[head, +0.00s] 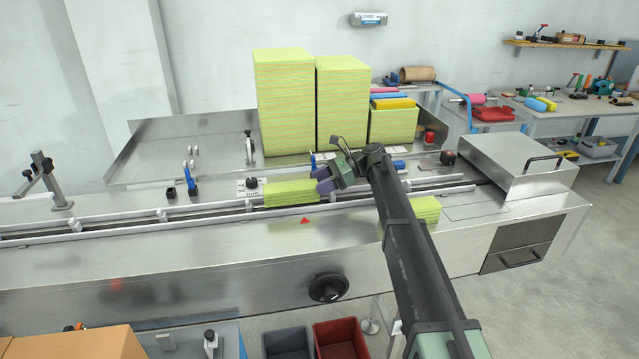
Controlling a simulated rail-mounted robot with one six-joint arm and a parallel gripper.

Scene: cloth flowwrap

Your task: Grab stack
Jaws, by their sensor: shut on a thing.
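A low stack of yellow-green cloths (289,193) lies in the channel between the metal guide rails, at the middle of the machine. My gripper (322,180) has its purple fingers at the right end of this stack and is shut on it. The exact contact of the fingers is too small to make out. Two tall yellow-green stacks (283,100) (342,105) and a shorter one (392,127) stand on the raised deck behind.
Guide rails (140,222) run left from the stack, and the channel there looks empty. A steel box cover (515,160) stands at the right end. Small clamps and a blue-handled fitting (191,182) stand behind the rails. Red (341,340) and grey (287,343) bins sit below in front.

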